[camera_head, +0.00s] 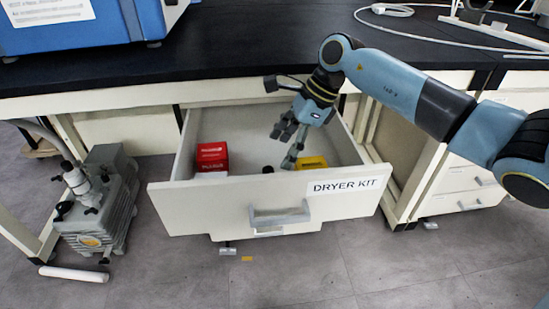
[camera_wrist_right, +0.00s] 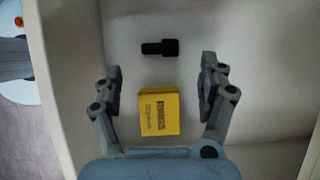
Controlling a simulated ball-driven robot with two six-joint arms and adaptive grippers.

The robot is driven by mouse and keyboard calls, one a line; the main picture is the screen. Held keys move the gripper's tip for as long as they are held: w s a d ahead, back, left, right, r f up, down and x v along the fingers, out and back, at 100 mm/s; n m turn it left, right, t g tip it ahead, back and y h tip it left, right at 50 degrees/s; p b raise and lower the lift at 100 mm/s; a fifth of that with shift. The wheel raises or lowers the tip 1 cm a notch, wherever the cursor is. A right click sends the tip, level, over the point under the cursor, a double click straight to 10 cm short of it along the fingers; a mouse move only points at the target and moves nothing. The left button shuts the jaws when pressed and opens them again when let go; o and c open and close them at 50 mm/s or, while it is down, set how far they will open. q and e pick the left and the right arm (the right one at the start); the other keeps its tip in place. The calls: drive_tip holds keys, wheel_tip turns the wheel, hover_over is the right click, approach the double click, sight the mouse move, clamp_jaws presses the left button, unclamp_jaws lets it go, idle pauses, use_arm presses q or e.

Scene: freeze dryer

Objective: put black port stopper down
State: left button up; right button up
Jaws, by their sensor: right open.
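The black port stopper (camera_wrist_right: 160,48) lies on its side on the drawer floor in the right wrist view, apart from the yellow box. In the head view it is a small dark spot (camera_head: 268,169) behind the drawer front. My right gripper (camera_head: 283,148) reaches down into the open drawer (camera_head: 225,194). It also shows in the right wrist view (camera_wrist_right: 160,80), with its fingers wide apart and nothing between them touching either one. The stopper is a little beyond the fingertips. My left gripper is not in view.
A yellow box (camera_wrist_right: 159,112) lies in the drawer below the gripper. Red boxes (camera_head: 211,153) stand in the drawer's left part. The drawer front (camera_head: 180,208) is labelled DRYER KIT. A grey pump (camera_head: 100,205) stands on the floor at left. The black bench top (camera_head: 240,50) overhangs the drawer's back.

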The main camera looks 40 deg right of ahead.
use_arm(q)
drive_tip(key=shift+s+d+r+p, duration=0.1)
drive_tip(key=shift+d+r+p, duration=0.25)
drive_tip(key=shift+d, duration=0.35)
use_arm(e)
drive_tip(key=v, duration=0.5)
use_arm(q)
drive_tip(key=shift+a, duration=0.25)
